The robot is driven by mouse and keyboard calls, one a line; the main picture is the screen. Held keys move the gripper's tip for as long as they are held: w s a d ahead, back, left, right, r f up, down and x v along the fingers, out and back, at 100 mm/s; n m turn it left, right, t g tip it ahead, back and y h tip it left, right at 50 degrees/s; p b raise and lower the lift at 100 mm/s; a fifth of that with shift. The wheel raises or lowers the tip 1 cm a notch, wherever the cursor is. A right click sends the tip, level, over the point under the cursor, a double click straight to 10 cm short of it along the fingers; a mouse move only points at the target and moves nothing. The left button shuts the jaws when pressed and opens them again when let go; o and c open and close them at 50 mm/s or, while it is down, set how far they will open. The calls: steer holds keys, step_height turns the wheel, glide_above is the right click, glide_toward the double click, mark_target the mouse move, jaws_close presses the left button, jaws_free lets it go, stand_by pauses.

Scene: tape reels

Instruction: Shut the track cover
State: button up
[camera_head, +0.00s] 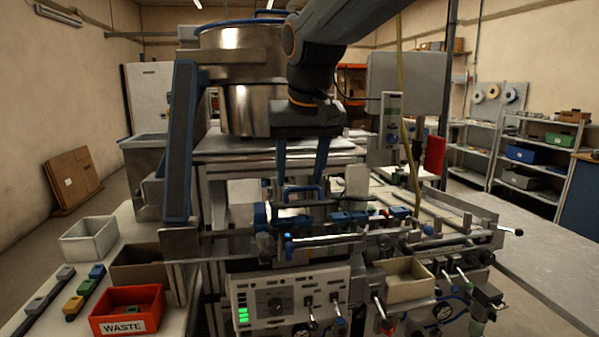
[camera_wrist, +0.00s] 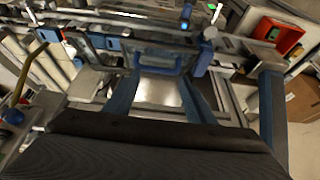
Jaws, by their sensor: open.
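My gripper (camera_head: 301,180) points down over the front middle of the machine, its two blue fingers apart and nothing clasped between them. A blue loop handle (camera_head: 303,188) stands at the fingertips, above the track at the machine's front. In the wrist view the handle (camera_wrist: 158,65) lies just beyond and between the fingertips of my gripper (camera_wrist: 158,80). I cannot tell whether the fingers touch it. The handle appears to belong to the track cover, whose panel is hard to make out; how far it stands open cannot be told.
A control panel (camera_head: 290,303) with levers is below the track. A beige bin (camera_head: 405,288) is at its right. The red WASTE bin (camera_head: 130,325) and a grey bin (camera_head: 88,240) stand on the left table. A large steel bowl (camera_head: 240,90) rises behind my gripper. A blue-grey post (camera_head: 180,140) stands left.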

steer(key=shift+o, duration=1.4)
steer(key=shift+w+d+f, duration=0.15)
steer(key=shift+w+d, duration=0.15)
steer(key=shift+d, duration=0.05)
steer(key=shift+s+a, duration=0.1)
steer(key=shift+a, duration=0.05)
steer(key=shift+r, duration=0.2)
steer(key=a+b+v, duration=0.1)
steer(key=v, duration=0.6)
steer(key=shift+d+r, duration=0.25)
steer(key=shift+d, duration=0.3)
steer(key=shift+s, duration=0.15)
